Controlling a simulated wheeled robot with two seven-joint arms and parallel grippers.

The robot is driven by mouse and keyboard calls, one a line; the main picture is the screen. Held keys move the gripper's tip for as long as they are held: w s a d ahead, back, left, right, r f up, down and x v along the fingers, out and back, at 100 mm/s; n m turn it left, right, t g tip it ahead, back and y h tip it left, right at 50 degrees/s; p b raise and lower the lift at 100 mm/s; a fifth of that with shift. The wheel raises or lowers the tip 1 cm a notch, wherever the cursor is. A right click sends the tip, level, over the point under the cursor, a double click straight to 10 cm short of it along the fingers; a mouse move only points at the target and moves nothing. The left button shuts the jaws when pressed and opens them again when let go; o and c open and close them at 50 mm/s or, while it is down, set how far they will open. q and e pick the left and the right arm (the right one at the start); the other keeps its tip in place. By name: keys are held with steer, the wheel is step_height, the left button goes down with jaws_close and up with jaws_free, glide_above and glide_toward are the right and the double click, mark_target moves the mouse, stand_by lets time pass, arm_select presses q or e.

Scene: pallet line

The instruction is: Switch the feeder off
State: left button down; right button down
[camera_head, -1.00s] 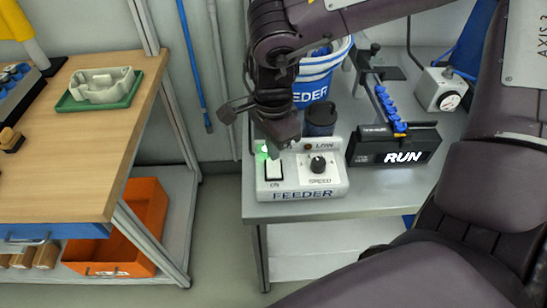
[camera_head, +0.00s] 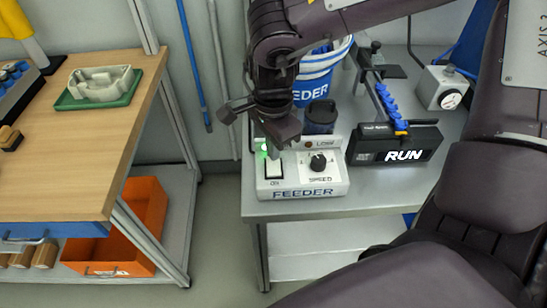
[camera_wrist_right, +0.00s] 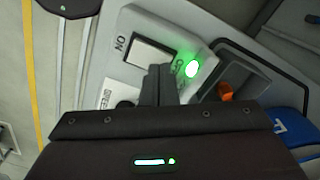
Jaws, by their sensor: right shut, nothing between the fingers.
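The feeder control box (camera_head: 330,184) is light grey and stands at the front left of the metal table. It carries a white rocker switch (camera_head: 273,170), a lit green lamp (camera_head: 263,148) and a black speed knob (camera_head: 318,163). My right gripper (camera_head: 284,145) is shut and empty, just above and behind the switch. In the right wrist view the closed fingertips (camera_wrist_right: 160,75) are by the edge of the switch (camera_wrist_right: 148,53), beside the glowing green lamp (camera_wrist_right: 192,69). I cannot tell whether they touch it. My left gripper is out of view.
A black display unit (camera_head: 402,150) reading RUN stands right of the box, with a track of blue parts (camera_head: 388,102) above it. A dark jar (camera_head: 321,117) and a blue-and-white bucket (camera_head: 313,88) stand behind. A wooden bench (camera_head: 95,150) is at left.

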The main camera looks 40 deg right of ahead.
steer(key=shift+f+b, duration=0.45)
steer(key=shift+f, duration=0.1)
steer(key=shift+r+p, duration=2.45)
steer(key=shift+r, duration=1.1)
